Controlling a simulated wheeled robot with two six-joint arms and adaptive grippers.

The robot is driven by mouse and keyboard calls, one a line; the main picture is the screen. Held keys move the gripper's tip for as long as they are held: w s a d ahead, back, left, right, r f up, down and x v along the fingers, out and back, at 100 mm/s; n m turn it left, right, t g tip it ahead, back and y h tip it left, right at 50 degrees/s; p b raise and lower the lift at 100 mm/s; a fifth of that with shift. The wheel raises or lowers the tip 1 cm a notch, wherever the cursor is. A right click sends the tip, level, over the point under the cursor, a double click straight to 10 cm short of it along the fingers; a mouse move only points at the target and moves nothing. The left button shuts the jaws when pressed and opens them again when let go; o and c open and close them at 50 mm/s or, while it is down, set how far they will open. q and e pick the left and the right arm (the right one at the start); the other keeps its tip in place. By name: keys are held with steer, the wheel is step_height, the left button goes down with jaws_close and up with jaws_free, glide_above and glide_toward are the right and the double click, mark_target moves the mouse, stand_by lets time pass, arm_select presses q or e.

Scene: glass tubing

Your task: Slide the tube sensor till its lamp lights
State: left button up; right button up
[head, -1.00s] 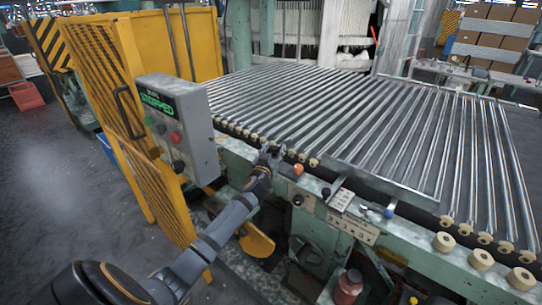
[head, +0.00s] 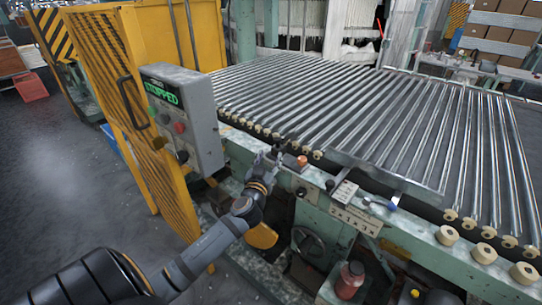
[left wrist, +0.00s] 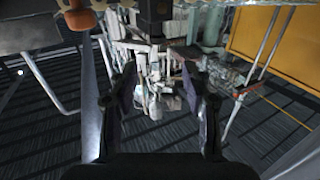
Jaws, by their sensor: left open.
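My left gripper (head: 272,158) is at the front rail of the green machine, just left of a round orange part (head: 302,161). Its fingers are apart in the left wrist view (left wrist: 160,95), with nothing clearly held between them. A dark upright part (head: 282,147) shows just beyond the fingertips. A black block (left wrist: 155,20) stands ahead of the fingers in the left wrist view. I cannot tell for sure whether either is the tube sensor, and I make out no lit lamp. My right gripper is not in view.
Glass tubes (head: 320,105) lie side by side on the machine's bed behind the rail. A grey control box (head: 185,115) reading STOPPED in green stands left of the gripper, beside a yellow guard (head: 140,125). A blue-tipped part (head: 391,207) and pale rollers (head: 447,235) are farther right.

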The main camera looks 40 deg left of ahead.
mark_target(278, 141)
arm_select(q)
steer(key=w+d+n+g+y+b, duration=0.2)
steer(key=d+n+g+y+b, duration=0.1)
steer(key=d+n+y+b, duration=0.15)
steer(key=shift+m+y, duration=0.35)
steer(key=p+x, duration=0.3)
steer(key=x, duration=0.6)
steer(key=shift+s+a, duration=0.15)
steer(key=shift+a, duration=0.05)
steer(key=shift+w+a+f, duration=0.1)
steer(key=shift+w+a, duration=0.25)
steer(key=shift+w, duration=0.1)
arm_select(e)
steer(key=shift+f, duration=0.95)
arm_select(q)
jaws_close()
steer(key=shift+f, duration=0.1)
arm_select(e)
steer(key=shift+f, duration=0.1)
